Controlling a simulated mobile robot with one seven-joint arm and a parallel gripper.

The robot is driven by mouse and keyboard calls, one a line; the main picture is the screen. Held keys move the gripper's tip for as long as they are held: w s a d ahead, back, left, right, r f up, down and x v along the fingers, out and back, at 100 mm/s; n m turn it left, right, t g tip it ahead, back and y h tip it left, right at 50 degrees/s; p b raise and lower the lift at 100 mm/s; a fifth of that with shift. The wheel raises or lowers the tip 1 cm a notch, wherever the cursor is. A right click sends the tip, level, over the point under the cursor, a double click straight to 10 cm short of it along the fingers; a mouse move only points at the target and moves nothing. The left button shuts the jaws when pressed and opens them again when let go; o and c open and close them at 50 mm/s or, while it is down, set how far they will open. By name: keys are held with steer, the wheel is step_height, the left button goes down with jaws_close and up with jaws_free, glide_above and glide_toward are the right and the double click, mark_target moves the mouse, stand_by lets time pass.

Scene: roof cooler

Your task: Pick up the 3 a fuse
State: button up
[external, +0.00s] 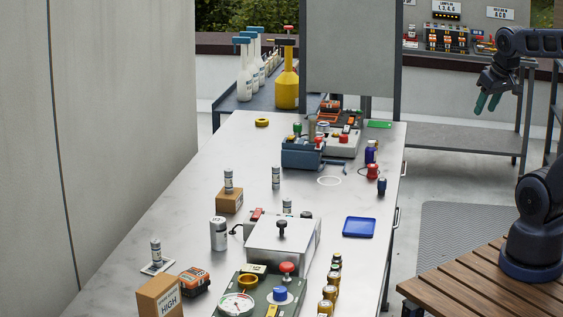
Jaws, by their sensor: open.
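Several small grey-and-white labelled cylinders that look like fuses are on the metal bench. One (228,181) stands on a brown box, one (276,178) stands directly on the bench, and one (156,251) stands on a white card. The top of another (287,206) shows behind a grey metal box. Their ratings are too small to read, so I cannot tell which is the 3 A fuse. My gripper (488,103) is open and empty, its green fingertips pointing down, in the air at upper right, apart from the bench.
The grey box (280,246) with a black knob stands mid-bench, with a gauge panel (262,299) in front. A blue tray (359,227), a blue toolbox (302,154) and a box marked HIGH (160,296) also occupy the bench. Its left middle is mostly clear.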

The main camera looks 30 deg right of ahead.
steer(key=shift+o, duration=0.4)
stand_by(0.3)
steer(key=w+a+r+n+g, duration=0.1)
steer(key=w+a, duration=0.2)
steer(key=w, duration=0.3)
steer(key=w+a+r+n, duration=0.1)
steer(key=w+a+n, duration=0.15)
steer(key=w, duration=0.35)
steer(key=n+g, duration=0.4)
steer(key=n, duration=0.2)
glide_above(287, 199)
steer(key=f, duration=2.2)
steer(key=shift+w+f, duration=0.3)
steer(key=shift+w, duration=0.1)
step_height(287, 199, down, 6)
steer(key=shift+s+a+r, duration=0.1)
steer(key=shift+s+f, duration=0.15)
steer(key=shift+f, duration=1.15)
steer(key=shift+s+f, duration=0.1)
steer(key=shift+f, duration=1.15)
